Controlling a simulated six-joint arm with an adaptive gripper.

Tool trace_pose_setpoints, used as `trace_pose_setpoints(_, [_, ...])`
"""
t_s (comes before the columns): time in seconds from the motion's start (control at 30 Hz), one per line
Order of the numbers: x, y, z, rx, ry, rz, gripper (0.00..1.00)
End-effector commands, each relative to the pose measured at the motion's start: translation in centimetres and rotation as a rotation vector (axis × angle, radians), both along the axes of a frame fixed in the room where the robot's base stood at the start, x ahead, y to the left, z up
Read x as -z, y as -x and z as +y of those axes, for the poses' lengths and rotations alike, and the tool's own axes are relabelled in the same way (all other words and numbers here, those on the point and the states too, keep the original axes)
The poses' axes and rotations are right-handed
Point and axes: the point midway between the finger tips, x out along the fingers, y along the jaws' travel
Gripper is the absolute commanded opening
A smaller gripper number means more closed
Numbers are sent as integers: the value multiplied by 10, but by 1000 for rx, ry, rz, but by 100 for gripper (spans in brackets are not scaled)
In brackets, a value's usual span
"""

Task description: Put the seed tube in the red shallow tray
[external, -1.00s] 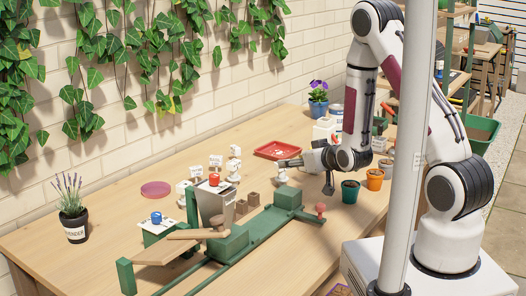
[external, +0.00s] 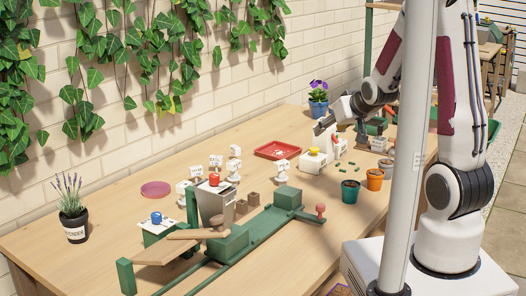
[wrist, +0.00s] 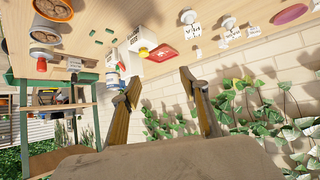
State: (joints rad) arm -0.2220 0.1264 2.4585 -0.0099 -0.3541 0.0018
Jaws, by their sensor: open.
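The red shallow tray (external: 277,150) lies flat near the wall at the back middle of the bench and looks empty. It also shows in the wrist view (wrist: 164,52), beyond my fingers. My gripper (external: 328,122) is above the back of the bench, right of the tray. In the wrist view my gripper (wrist: 164,95) is open, its two fingers wide apart with nothing between them. I cannot pick out the seed tube for certain.
A white box with a yellow top (external: 313,160) stands just right of the tray. Small green pieces lie near a dark green pot (external: 350,191) and an orange pot (external: 375,179). A purple-flowered blue pot (external: 318,105) stands behind. A green bench fixture (external: 233,243) fills the front middle.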

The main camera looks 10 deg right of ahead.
Motion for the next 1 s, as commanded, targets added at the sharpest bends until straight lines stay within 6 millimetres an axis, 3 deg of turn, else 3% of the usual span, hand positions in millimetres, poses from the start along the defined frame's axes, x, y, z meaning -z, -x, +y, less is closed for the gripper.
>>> trace_pose_setpoints(0.47, [-51,66,-49,79,25,129,44])
trace_pose_setpoints(1.0, [-88,170,-92,163,41,282,44])
